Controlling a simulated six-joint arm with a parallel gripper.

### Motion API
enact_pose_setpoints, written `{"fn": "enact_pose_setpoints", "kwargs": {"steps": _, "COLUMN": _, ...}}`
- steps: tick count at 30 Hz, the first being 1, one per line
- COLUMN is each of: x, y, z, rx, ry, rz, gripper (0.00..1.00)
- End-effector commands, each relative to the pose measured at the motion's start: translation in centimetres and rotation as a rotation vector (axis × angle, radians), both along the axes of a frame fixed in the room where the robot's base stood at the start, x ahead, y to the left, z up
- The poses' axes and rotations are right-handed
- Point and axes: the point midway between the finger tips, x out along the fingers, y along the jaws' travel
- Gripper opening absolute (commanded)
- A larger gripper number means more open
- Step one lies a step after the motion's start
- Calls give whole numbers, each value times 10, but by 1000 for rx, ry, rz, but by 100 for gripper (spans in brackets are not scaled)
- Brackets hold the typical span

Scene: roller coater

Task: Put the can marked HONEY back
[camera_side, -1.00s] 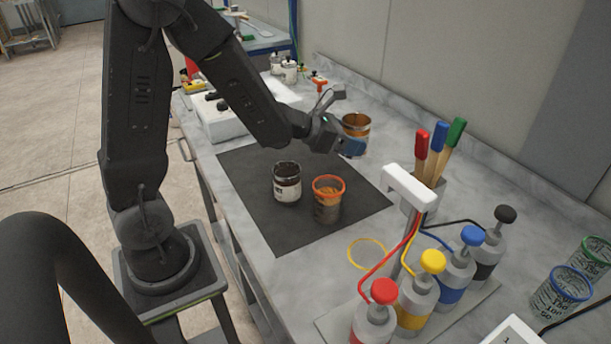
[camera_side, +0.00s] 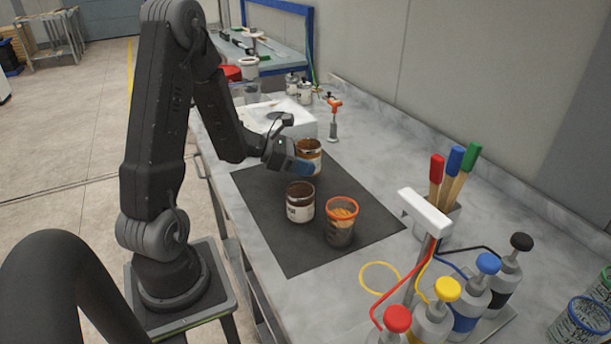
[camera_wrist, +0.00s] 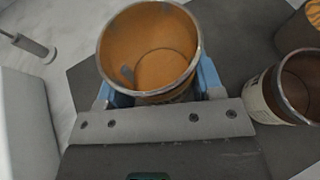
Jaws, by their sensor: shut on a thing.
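My gripper (camera_side: 296,166) is shut on an open can (camera_side: 309,152) with a brown-orange inside, at the far end of the dark mat. In the wrist view the held can (camera_wrist: 150,50) sits upright between the blue fingers of my gripper (camera_wrist: 160,88), and it looks empty. A second open can (camera_side: 300,204) with a white label stands on the mat, nearer the side camera; it also shows at the right of the wrist view (camera_wrist: 262,100). I cannot read HONEY on either can. Whether the held can touches the mat is unclear.
An orange-rimmed cup (camera_side: 341,222) stands beside the labelled can on the mat (camera_side: 290,258). A white box (camera_side: 262,116) and an orange-topped stand (camera_side: 334,122) lie beyond. Pump bottles (camera_side: 436,318) and coloured-handled tools (camera_side: 455,176) stand at the right.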

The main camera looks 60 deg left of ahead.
Motion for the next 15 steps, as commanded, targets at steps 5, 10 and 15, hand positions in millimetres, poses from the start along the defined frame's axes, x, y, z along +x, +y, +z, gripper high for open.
{"fn": "enact_pose_setpoints", "kwargs": {"steps": 5, "x": 0, "y": 0, "z": -22, "rx": -3, "ry": 4, "rz": 0, "gripper": 32}}
{"fn": "enact_pose_setpoints", "kwargs": {"steps": 10, "x": 0, "y": 0, "z": -38, "rx": 0, "ry": 0, "rz": 0, "gripper": 32}}
{"fn": "enact_pose_setpoints", "kwargs": {"steps": 15, "x": 0, "y": 0, "z": -38, "rx": 2, "ry": -1, "rz": 1, "gripper": 32}}
